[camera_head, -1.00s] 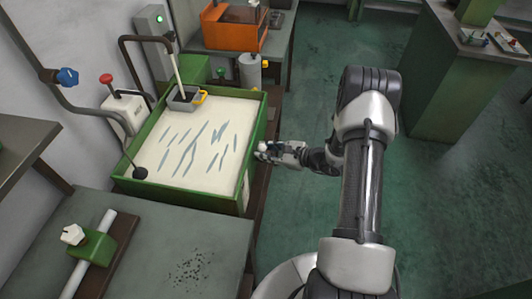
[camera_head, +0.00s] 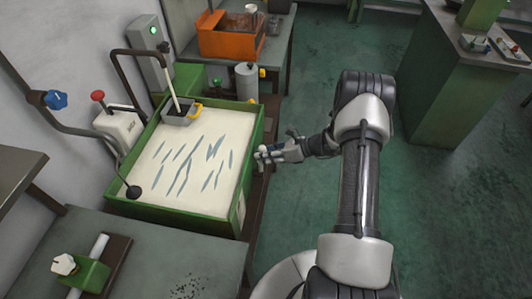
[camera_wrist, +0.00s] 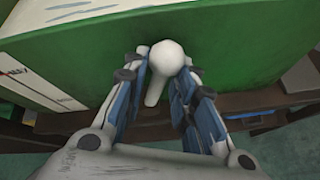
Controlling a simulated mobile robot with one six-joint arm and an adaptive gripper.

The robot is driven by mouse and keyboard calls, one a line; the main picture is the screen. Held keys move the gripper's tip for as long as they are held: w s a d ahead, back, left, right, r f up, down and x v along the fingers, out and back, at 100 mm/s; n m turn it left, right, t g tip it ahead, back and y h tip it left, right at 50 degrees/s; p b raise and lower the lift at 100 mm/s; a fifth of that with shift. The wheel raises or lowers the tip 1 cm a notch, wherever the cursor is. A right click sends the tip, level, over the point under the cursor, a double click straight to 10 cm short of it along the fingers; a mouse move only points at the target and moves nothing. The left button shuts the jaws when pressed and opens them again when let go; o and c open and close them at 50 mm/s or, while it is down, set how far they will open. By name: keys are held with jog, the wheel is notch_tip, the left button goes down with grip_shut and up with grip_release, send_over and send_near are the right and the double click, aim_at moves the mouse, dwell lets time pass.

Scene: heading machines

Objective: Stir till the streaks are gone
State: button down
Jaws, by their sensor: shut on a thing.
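A green-walled tank (camera_head: 240,172) holds milky white liquid (camera_head: 150,160) with several blue-grey streaks (camera_head: 186,172) across its middle. My gripper (camera_head: 262,157) is outside the tank at its right wall. In the wrist view my gripper (camera_wrist: 160,95) is shut on a white, round-ended handle (camera_wrist: 168,58) in front of the tank's green wall (camera_wrist: 235,45). Whether the handle is fixed to the wall is hidden. A grey box-shaped tool (camera_head: 180,119) with a yellow grip and an upright pale rod (camera_head: 171,83) sits at the tank's back edge.
A white box with a red knob (camera_head: 98,96) stands left. A bench (camera_head: 160,250) is in front. An orange machine (camera_head: 228,38) stands behind. Open floor (camera_head: 300,220) lies right.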

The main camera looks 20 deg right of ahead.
jog(key=shift+w+d, duration=0.1)
jog(key=shift+w, duration=0.05)
jog(key=c, duration=1.6)
grip_release()
jog(key=shift+o, duration=0.2)
jog(key=v, duration=1.2)
jog(key=shift+f, duration=0.1)
